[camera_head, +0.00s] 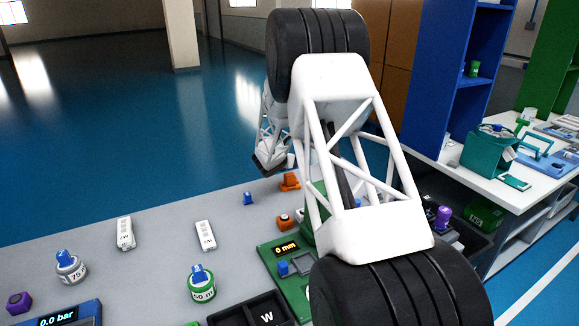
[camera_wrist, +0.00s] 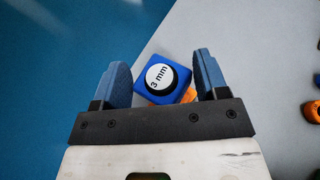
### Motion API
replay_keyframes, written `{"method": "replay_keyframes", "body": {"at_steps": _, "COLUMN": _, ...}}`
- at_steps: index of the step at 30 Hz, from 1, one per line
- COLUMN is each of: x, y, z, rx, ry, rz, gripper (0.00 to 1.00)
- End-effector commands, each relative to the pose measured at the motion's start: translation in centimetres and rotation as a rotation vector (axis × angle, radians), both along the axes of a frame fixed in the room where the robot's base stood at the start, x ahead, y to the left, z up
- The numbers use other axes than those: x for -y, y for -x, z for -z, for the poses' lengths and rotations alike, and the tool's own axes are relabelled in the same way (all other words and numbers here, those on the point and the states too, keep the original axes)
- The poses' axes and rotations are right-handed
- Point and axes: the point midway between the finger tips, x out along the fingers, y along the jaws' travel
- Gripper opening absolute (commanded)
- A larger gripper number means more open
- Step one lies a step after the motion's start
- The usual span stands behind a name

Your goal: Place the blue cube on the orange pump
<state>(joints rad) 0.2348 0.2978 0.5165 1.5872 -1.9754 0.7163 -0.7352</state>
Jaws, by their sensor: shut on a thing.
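My gripper (camera_wrist: 163,75) has two blue fingers and is shut on the blue cube (camera_wrist: 182,65), which carries a round label reading "3 mm". The cube sits tilted between the fingers. In the wrist view an orange part (camera_wrist: 190,95) shows just behind the cube's lower right side, mostly hidden. In the head view my gripper (camera_head: 268,158) is at the table's far edge, near an orange object (camera_head: 289,182) that looks like the pump. The held cube cannot be made out there. I cannot tell whether the cube touches the orange part.
Another orange object with a dark knob (camera_head: 284,221) stands nearer on the grey table (camera_head: 160,262). A small blue item (camera_head: 247,198) stands to its left. A green device reading "0 mm" (camera_head: 285,248) and a black tray (camera_head: 250,312) are in front.

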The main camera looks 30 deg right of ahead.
Motion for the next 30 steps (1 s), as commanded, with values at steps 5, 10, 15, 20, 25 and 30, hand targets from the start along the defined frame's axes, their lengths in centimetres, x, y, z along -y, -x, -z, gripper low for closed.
{"method": "replay_keyframes", "body": {"at_steps": 5, "x": 0.0, "y": 0.0, "z": 1.7, "rx": -0.002, "ry": -0.001, "rz": 0.001, "gripper": 0.41}}
{"method": "replay_keyframes", "body": {"at_steps": 10, "x": 0.0, "y": 0.0, "z": 3.1, "rx": -0.001, "ry": 0.001, "rz": 0.001, "gripper": 0.41}}
{"method": "replay_keyframes", "body": {"at_steps": 15, "x": 0.0, "y": 0.0, "z": 3.4, "rx": 0.000, "ry": 0.000, "rz": 0.000, "gripper": 0.41}}
{"method": "replay_keyframes", "body": {"at_steps": 20, "x": 0.0, "y": 0.0, "z": 3.4, "rx": 0.000, "ry": 0.000, "rz": 0.000, "gripper": 0.41}}
{"method": "replay_keyframes", "body": {"at_steps": 25, "x": 0.0, "y": 0.0, "z": 3.7, "rx": 0.000, "ry": 0.000, "rz": 0.000, "gripper": 0.41}}
{"method": "replay_keyframes", "body": {"at_steps": 30, "x": 0.0, "y": 0.0, "z": 3.7, "rx": 0.000, "ry": 0.000, "rz": 0.000, "gripper": 0.90}}
